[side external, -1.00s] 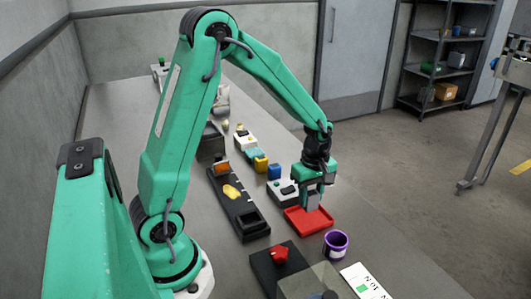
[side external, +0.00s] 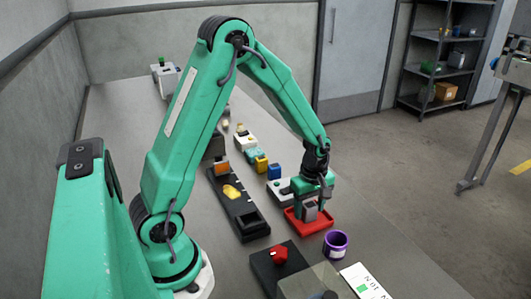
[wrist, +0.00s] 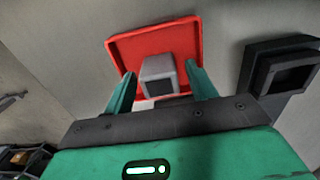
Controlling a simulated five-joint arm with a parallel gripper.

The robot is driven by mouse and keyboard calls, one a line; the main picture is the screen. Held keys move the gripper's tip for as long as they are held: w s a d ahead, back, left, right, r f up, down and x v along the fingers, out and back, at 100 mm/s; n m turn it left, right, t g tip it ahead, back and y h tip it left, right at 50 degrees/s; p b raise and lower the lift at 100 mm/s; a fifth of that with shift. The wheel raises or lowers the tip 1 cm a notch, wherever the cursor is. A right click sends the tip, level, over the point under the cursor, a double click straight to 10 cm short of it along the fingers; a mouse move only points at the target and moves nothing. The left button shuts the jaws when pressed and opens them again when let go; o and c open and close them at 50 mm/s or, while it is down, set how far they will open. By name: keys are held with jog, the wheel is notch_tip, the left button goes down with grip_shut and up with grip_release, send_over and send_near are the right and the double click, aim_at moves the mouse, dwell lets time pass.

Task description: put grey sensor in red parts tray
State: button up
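The red parts tray (side external: 328,222) lies on the bench and also shows in the wrist view (wrist: 125,48). The grey sensor (side external: 310,211) is a small block over the tray floor in the side view, seeming to rest in it. In the wrist view the grey sensor (wrist: 158,68) stands between the fingers, near the tray's edge closest to my gripper. My gripper (side external: 312,204) is low over the tray. In the wrist view my gripper (wrist: 163,80) has its green fingers spread, with gaps showing beside the sensor. The sensor's underside is hidden.
A purple cup (side external: 336,243) stands just in front of the tray. A black box with a red knob (side external: 279,255) is front left. A long black holder (side external: 238,205) with a yellow piece lies left. A blue block (side external: 274,172) stands behind.

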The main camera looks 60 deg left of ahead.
aim_at(309, 205)
jog(key=shift+r, duration=0.15)
notch_tip(309, 205, up, 12)
dwell(1.0)
jog(key=shift+r, duration=0.15)
dwell(0.3)
jog(key=s+d+r+m+t, duration=0.2)
jog(key=s+r+m, duration=0.3)
jog(key=s+m, duration=0.3)
jog(key=s+d+r+m+t, duration=0.3)
jog(key=s+r+m, duration=0.1)
jog(key=s+m, duration=0.4)
jog(key=shift+r+m+t, duration=0.3)
jog(key=shift+r+m, duration=0.1)
jog(key=shift+m, duration=0.6)
jog(key=shift+o, duration=0.4)
